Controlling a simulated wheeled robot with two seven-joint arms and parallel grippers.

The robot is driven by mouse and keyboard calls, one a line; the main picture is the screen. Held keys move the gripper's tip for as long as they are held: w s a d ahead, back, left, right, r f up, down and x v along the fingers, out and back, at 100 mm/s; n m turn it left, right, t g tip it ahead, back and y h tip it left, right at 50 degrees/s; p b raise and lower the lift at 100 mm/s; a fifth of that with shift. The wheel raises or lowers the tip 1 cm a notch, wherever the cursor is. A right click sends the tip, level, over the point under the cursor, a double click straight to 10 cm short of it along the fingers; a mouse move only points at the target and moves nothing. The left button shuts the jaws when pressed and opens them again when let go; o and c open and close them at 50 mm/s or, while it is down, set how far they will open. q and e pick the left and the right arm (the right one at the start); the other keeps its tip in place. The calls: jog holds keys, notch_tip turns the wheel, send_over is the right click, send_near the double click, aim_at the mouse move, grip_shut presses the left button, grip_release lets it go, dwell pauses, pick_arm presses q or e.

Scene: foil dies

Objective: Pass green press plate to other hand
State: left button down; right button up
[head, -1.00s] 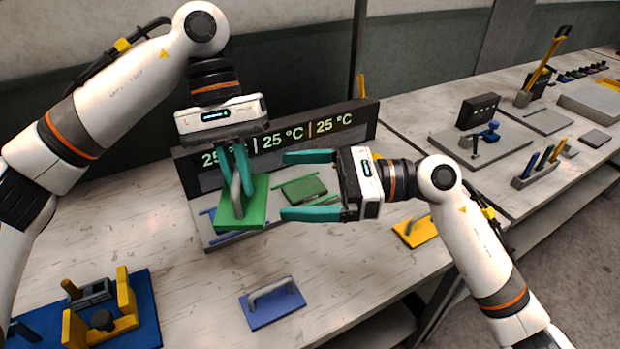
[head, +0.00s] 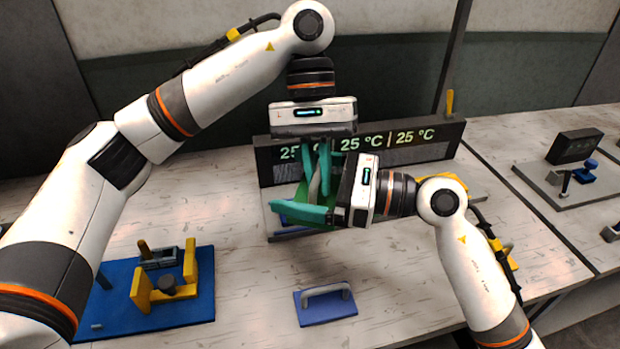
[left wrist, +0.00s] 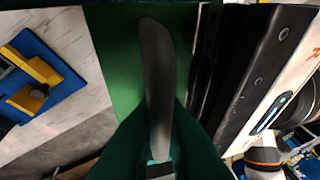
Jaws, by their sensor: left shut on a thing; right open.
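The green press plate (left wrist: 125,60) hangs from my left gripper (head: 318,185), which is shut on its grey handle (left wrist: 157,75). In the head view the plate is mostly hidden behind the fingers. My right gripper (head: 295,182) is open, coming from the right, with its teal fingers reaching around the handle area just below the left fingers. Its body stands close beside the plate at the right of the left wrist view. Whether the right fingers touch the handle or plate cannot be told.
A dark display (head: 400,140) reading 25 °C stands behind the grippers. A blue plate with a grey handle (head: 325,310) lies on the table in front. A blue board (head: 200,310) with a yellow fixture (head: 145,290) is at the left. Bare table lies between them.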

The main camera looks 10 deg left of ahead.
pick_arm(q)
jog(key=shift+r, duration=0.1)
pick_arm(e)
jog(key=c, duration=1.3)
pick_arm(q)
jog(key=c, duration=1.4)
grip_release()
pick_arm(e)
jog(key=shift+r, duration=0.1)
jog(key=shift+c, duration=0.2)
